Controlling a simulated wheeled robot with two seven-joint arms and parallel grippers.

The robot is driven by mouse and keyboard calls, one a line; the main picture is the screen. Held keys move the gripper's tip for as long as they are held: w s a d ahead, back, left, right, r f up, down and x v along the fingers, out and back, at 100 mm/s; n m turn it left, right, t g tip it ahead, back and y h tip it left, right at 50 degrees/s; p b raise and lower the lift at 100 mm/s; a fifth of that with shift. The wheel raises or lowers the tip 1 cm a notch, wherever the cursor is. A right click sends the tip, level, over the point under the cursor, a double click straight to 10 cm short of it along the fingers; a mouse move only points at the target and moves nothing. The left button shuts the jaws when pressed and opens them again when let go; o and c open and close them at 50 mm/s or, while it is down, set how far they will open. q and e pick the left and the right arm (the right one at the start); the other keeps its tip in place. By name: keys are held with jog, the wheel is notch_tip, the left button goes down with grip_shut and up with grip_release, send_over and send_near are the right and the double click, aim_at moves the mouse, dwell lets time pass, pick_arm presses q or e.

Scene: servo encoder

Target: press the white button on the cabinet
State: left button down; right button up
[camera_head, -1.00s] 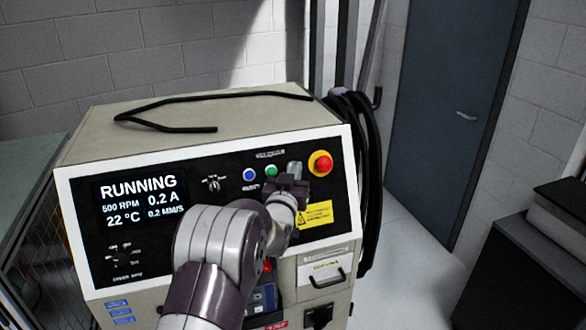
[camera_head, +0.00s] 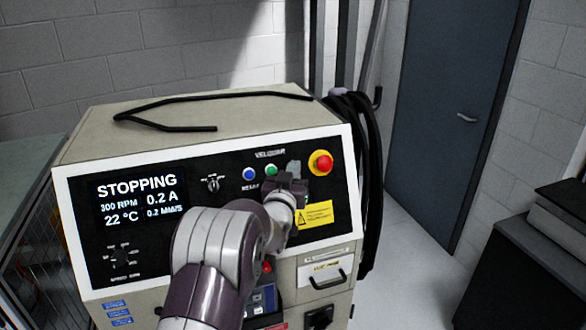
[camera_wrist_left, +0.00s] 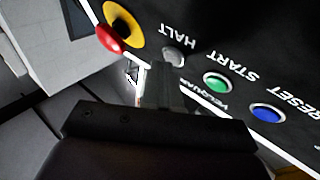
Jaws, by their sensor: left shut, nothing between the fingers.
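The cabinet (camera_head: 100,290) is beige with a black, white-framed front panel. Its display (camera_head: 138,200) reads STOPPING, 300 RPM. The white button (camera_wrist_left: 174,57), greyish here, sits beside the word HALT in the wrist view, between the green START button (camera_wrist_left: 217,84) and the red emergency knob (camera_wrist_left: 109,38). My left gripper (camera_head: 294,168) is shut and empty, its tips at the panel just right of the green button (camera_head: 271,170). My right gripper is out of view.
A blue button (camera_head: 249,174) is left of the green one. The red emergency knob (camera_head: 322,163) on a yellow ring is close to the right of my gripper. Black cables (camera_head: 366,180) hang on the cabinet's right side. A dark bench (camera_head: 530,260) stands at the right.

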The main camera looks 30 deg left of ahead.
pick_arm(q)
jog(key=shift+s+d+r, duration=0.2)
jog(key=shift+s+d, duration=0.05)
jog(key=shift+d, duration=0.1)
jog(key=s+d, duration=0.1)
jog(key=s+d+r, duration=0.2)
jog(key=d, duration=0.1)
jog(key=shift+s+r, duration=0.25)
dwell(0.7)
